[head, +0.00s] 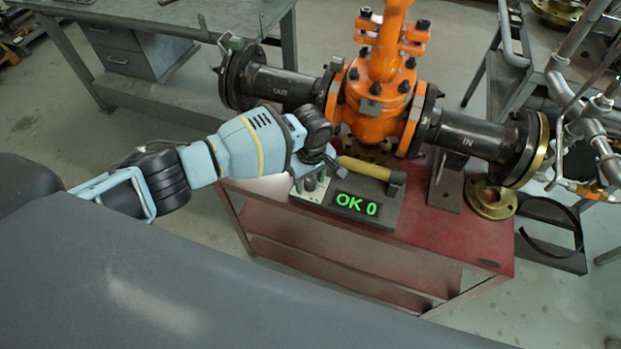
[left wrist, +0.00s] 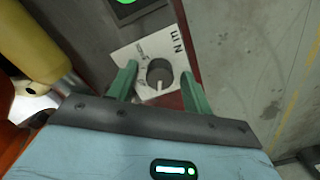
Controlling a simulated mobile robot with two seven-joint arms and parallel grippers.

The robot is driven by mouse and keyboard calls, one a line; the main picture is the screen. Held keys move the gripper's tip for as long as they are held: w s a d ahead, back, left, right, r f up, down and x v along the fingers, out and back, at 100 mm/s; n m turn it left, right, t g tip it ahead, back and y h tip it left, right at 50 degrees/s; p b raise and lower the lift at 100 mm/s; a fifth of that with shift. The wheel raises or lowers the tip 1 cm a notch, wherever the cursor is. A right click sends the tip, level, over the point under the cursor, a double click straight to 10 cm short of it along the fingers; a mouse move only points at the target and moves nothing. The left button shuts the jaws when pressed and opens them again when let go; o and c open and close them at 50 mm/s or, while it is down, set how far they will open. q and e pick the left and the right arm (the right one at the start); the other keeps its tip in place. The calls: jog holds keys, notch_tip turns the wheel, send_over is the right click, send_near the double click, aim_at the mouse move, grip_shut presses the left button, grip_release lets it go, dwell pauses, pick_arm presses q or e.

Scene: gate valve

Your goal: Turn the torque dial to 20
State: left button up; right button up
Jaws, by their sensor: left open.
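The torque dial (left wrist: 160,72) is a dark round knob with a pale pointer mark, set on a white plate (left wrist: 150,50) lettered "N m". In the left wrist view the fingers of my left gripper (left wrist: 159,78) are open, one on each side of the dial. I cannot tell whether they touch it. In the head view this gripper (head: 313,180) is over the white plate end of the grey unit and partly hides the dial. My right gripper is not in view.
A yellow-handled tool (head: 364,168) lies along the unit. The orange valve (head: 375,100) with dark flanged pipes stands right behind on the red cart (head: 460,236). A brass flange (head: 490,198) lies at the right. A grey workbench (head: 180,12) is behind left.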

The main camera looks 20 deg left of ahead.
pick_arm(q)
jog(key=c, duration=0.8)
jog(key=shift+c, duration=0.8)
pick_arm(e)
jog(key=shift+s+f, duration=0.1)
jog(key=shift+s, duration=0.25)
pick_arm(q)
jog(key=shift+r+m, duration=0.1)
jog(key=shift+m, duration=0.2)
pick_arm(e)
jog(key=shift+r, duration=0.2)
pick_arm(q)
jog(key=m+p, duration=0.1)
jog(key=m, duration=0.1)
jog(key=shift+m, duration=0.4)
jog(key=m+p, duration=0.1)
jog(key=m, duration=0.4)
jog(key=shift+m, duration=0.3)
jog(key=m+p, duration=0.1)
jog(key=m, duration=0.2)
jog(key=shift+m, duration=0.3)
jog(key=m, duration=0.5)
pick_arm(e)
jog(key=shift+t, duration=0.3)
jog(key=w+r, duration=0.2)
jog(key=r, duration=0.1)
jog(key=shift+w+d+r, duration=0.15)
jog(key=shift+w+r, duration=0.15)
